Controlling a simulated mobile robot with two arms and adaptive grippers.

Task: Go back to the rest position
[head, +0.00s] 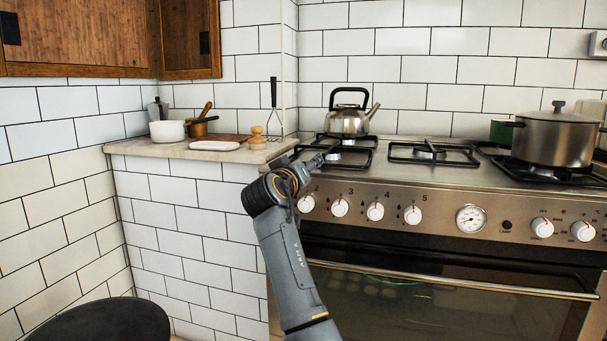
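One grey arm of mine enters at the bottom middle and leans up and to the left; I take it as the right one. Its wrist is in front of the hob's left front corner. My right gripper (322,158) points away from me over the left front burner, seen mostly from behind. Its fingers are small and dark against the burner, so their opening cannot be made out. I see nothing held in it. My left arm and gripper are not in view.
A steel stove (440,200) fills the right, with a kettle (347,121) and a large pot (556,138) on it. The counter (190,151) at left holds a white pot (167,131) and small kitchenware. A dark round surface (100,322) is at bottom left.

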